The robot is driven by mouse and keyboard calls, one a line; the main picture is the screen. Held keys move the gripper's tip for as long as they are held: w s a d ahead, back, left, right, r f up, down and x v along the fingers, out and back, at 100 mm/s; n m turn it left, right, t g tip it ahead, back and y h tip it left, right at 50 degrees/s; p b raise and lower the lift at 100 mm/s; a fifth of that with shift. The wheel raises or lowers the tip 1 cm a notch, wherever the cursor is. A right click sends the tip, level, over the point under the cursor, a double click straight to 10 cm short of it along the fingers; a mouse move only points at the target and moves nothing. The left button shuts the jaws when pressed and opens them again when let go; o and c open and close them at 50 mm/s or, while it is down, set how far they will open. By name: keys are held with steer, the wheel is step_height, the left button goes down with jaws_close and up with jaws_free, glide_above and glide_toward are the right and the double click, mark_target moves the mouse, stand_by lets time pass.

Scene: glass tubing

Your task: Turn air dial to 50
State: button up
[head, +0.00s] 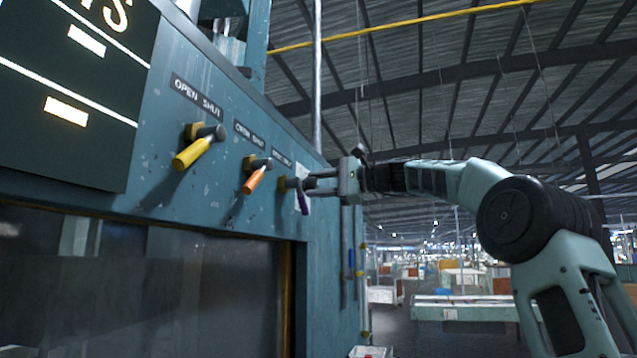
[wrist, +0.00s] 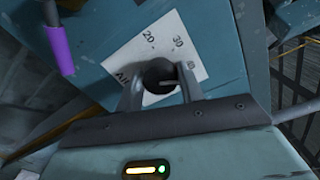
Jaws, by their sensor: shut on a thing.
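The air dial (wrist: 160,74) is a dark round knob on a white scale plate (wrist: 150,42) in the wrist view. The plate reads "AIR", 20 and 30, with another number at the right that is partly unreadable. My gripper (wrist: 161,88) has one finger on each side of the knob and is shut on it. The fingers and knob hide the lower part of the scale, and I cannot tell the pointer's reading. In the head view my gripper (head: 312,184) reaches the right end of the teal panel; the dial itself is hard to make out there.
A purple-handled lever (head: 303,203) is close beside my gripper and shows at upper left in the wrist view (wrist: 60,50). Orange (head: 254,180) and yellow (head: 192,153) levers stick out further left on the panel (head: 150,180).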

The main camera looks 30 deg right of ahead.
steer(key=m+p, duration=0.2)
steer(key=m, duration=0.4)
steer(key=shift+r, duration=0.1)
steer(key=shift+d+m+p, duration=0.1)
steer(key=shift+m+p, duration=0.75)
steer(key=shift+m, duration=0.95)
steer(key=shift+f, duration=0.2)
steer(key=o, duration=1)
steer(key=shift+r, duration=0.1)
steer(key=b+v, duration=0.6)
steer(key=v, duration=1.1)
steer(key=shift+d, duration=0.25)
